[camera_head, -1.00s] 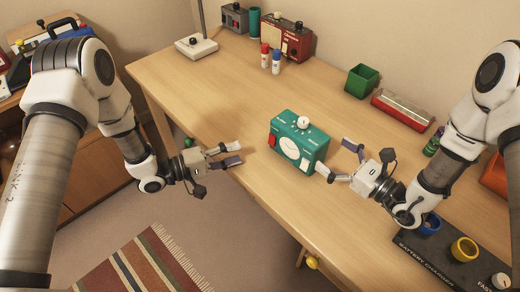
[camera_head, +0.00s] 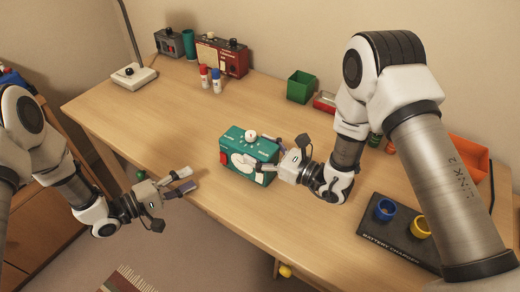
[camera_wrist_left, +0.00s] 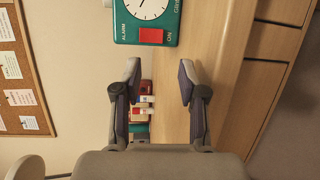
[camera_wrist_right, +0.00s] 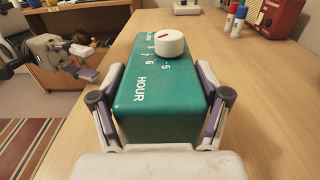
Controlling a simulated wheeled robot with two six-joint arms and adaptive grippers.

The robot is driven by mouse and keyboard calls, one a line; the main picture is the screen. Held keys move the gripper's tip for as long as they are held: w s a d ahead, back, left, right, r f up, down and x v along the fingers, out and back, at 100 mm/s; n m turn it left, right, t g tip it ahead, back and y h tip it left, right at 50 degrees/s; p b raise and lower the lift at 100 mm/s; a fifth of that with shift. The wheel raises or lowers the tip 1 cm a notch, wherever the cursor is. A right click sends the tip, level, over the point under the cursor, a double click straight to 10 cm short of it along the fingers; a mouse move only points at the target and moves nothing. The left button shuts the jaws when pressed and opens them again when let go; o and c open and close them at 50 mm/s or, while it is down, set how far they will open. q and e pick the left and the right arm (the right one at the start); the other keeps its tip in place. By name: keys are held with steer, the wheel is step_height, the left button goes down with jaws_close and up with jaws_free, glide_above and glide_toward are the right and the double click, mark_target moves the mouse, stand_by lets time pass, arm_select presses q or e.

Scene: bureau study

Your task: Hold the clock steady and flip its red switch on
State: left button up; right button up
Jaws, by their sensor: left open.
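The teal clock (camera_head: 238,138) stands on the desk, with a white dial on its front and a white knob on top. Its red switch (camera_head: 223,157) is at the front's left end; in the left wrist view the switch (camera_wrist_left: 151,35) sits between the words ALARM and ON. My right gripper (camera_head: 258,152) is at the clock's right end, one finger at the front and one behind. In the right wrist view its fingers press against both sides of the clock (camera_wrist_right: 150,95). My left gripper (camera_head: 187,180) is open and empty, off the clock's left front, pointing toward the switch.
A battery charger (camera_head: 375,232) with blue and yellow rings lies at the right. A green box (camera_head: 301,87), red and blue bottles (camera_head: 210,79) and a red radio (camera_head: 225,57) stand farther back. The desk left of the clock is clear.

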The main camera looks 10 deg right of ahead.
mark_target(223, 163)
arm_select(q)
steer(key=c, duration=0.6)
steer(key=r+t, duration=0.1)
steer(key=s+a+n+t+y, duration=0.1)
steer(key=t, duration=0.1)
steer(key=shift+s+r, duration=0.3)
steer(key=shift+r, duration=0.05)
jaws_close()
steer(key=s+y, duration=0.1)
steer(key=s+n+t, duration=0.1)
steer(key=s, duration=0.1)
steer(key=s+f+n+y, duration=0.1)
steer(key=s, duration=0.1)
steer(key=shift+s+t+y, duration=0.2)
steer(key=shift+t+y, duration=0.1)
arm_select(e)
steer(key=shift+c, duration=0.2)
arm_select(q)
steer(key=x, duration=1.4)
